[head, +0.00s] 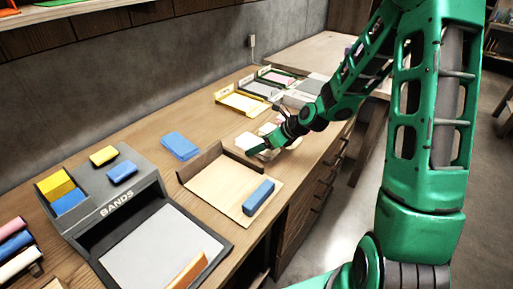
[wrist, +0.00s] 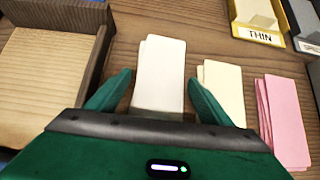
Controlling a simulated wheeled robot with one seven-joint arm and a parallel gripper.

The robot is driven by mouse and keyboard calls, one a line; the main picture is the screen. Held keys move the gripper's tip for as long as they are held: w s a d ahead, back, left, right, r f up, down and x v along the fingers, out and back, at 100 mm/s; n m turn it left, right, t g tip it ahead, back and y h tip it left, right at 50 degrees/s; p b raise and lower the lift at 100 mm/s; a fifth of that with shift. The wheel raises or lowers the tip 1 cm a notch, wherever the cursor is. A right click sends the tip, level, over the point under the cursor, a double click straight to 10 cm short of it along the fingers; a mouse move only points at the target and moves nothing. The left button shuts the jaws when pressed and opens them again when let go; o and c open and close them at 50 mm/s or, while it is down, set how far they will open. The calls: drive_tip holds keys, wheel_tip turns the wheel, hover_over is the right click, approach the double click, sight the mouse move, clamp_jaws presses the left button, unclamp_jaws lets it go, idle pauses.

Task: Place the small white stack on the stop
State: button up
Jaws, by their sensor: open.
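A small white stack (wrist: 158,70) of flat pieces lies on the wooden bench in the wrist view; it also shows in the head view (head: 247,141). My gripper (wrist: 157,97) is open, with one green finger on each side of the stack's near part. I cannot tell whether the fingers touch it. In the head view my gripper (head: 266,149) is low over the bench, just behind a light wooden board with dark raised edges (head: 215,186). That board's edge (wrist: 95,70) is left of the stack in the wrist view. No part is clearly marked as the stop.
A cream stack (wrist: 224,85) and a pink stack (wrist: 285,115) lie right of my gripper. A tray labelled THIN (wrist: 262,35) is beyond them. A blue block (head: 258,197) sits on the board. A grey BANDS holder (head: 118,208) stands left; a blue stack (head: 180,146) lies behind the board.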

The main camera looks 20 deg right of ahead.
drive_tip(key=c, duration=1.2)
drive_tip(key=shift+c, duration=0.4)
drive_tip(key=shift+r, duration=0.15)
